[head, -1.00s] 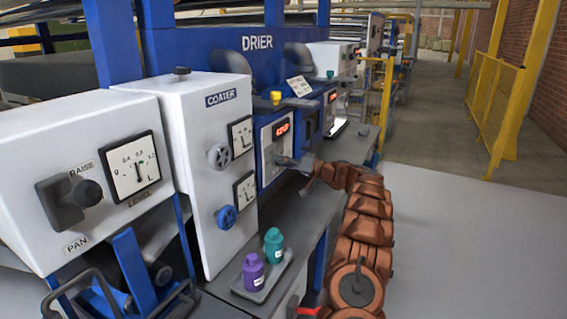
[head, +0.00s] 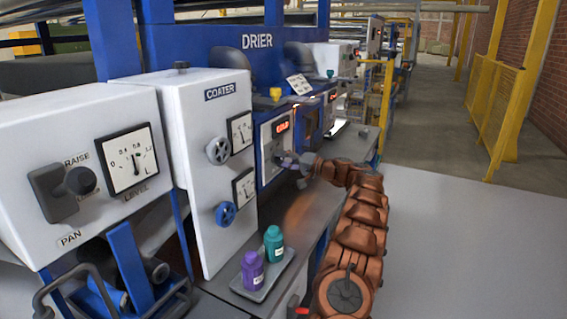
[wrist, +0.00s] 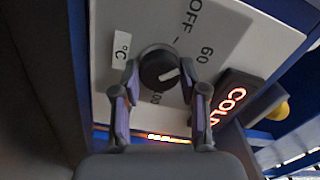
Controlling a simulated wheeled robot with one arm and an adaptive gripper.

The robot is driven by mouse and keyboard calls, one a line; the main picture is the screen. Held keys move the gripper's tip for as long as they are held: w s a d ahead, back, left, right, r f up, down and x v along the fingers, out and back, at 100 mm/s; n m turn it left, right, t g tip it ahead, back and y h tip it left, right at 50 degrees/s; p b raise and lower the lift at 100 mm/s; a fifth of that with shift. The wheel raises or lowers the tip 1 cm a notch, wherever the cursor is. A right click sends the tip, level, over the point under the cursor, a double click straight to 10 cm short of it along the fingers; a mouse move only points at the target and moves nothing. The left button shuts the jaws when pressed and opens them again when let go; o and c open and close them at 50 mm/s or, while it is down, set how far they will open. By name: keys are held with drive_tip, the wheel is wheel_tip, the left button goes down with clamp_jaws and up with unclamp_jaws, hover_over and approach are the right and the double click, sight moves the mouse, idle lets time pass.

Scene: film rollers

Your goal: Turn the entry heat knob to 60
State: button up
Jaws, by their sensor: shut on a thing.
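The entry heat knob (wrist: 158,66) is a dark round dial with a white pointer line, on a pale panel (wrist: 230,30) in the wrist view. Its scale reads OFF at the top, 60 at the right and a partly hidden number below.
A red display (wrist: 232,103) reads COLD beside the knob panel. A yellow knob (head: 275,94) sits above. Purple (head: 253,271) and teal (head: 273,245) bottles stand on a tray below. The white coater cabinet (head: 190,150) with handwheels is left. Open floor lies right.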

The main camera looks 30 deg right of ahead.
drive_tip(key=shift+m, duration=1.9)
drive_tip(key=o, duration=1.1)
drive_tip(key=shift+o, duration=0.2)
drive_tip(key=v, duration=1.2)
drive_tip(key=shift+f, duration=0.15)
